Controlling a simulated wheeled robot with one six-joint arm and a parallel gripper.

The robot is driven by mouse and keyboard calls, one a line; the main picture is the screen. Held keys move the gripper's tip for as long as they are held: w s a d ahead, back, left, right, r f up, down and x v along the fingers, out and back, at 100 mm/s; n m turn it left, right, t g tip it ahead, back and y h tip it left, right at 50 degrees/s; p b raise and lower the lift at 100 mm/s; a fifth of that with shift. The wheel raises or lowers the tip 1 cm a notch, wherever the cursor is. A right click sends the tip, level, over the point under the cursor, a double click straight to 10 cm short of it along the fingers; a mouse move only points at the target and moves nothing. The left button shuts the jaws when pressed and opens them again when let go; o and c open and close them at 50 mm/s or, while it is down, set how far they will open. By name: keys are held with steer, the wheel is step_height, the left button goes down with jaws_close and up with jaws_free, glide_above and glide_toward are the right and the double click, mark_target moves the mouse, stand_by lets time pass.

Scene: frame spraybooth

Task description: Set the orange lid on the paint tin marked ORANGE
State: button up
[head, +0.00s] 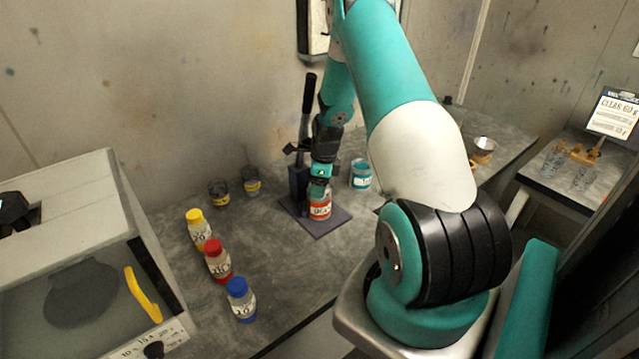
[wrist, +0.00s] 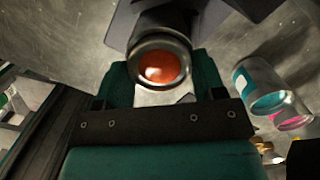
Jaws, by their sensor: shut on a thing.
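The orange tin (head: 320,209), with a white and orange label, stands on the dark base plate of a lever press. In the wrist view the tin (wrist: 160,66) shows a grey metal rim around a glossy orange round surface, which looks like paint inside. My gripper (head: 321,186) comes down to it from above. In the wrist view the teal fingers of my gripper (wrist: 162,88) are on either side of the tin and shut on it. I cannot pick out a separate orange lid in either view.
The press (head: 300,180) has a tall black handle right by my gripper. A teal-labelled tin (head: 361,174) stands to the right. Yellow (head: 198,228), red (head: 217,260) and blue (head: 240,298) bottles stand front left.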

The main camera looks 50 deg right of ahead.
steer(key=shift+s+a+f, duration=0.1)
steer(key=shift+s+f, duration=0.05)
steer(key=shift+f, duration=0.2)
stand_by(0.5)
steer(key=o, duration=1)
steer(key=shift+c, duration=0.2)
